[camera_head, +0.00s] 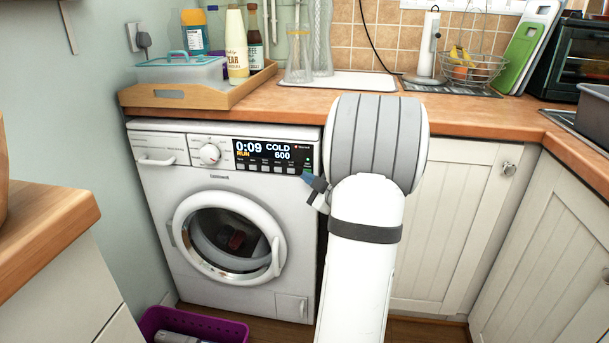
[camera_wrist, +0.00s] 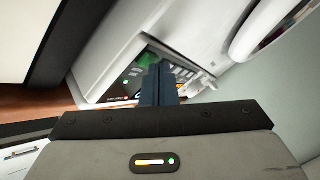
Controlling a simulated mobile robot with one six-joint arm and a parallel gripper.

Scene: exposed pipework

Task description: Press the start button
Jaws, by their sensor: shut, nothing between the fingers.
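The white washing machine (camera_head: 222,200) stands under the counter with its round door closed and laundry inside. Its black display (camera_head: 272,155) is lit and reads 0:09, RUN, COLD, 600. A row of small buttons lies below the readout. My gripper (camera_head: 309,180) is at the panel's right end, its fingertips shut and empty. In the wrist view the dark fingers (camera_wrist: 158,74) lie together over the panel, right beside a green-lit button (camera_wrist: 147,59). The fingers partly cover the panel there, and I cannot tell whether they touch the button.
A wooden tray (camera_head: 205,98) with bottles and a box sits on the counter above the machine. A purple basket (camera_head: 226,331) stands on the floor in front. A wooden-topped unit (camera_head: 45,228) stands at the left. White cupboards (camera_head: 450,215) are at the right.

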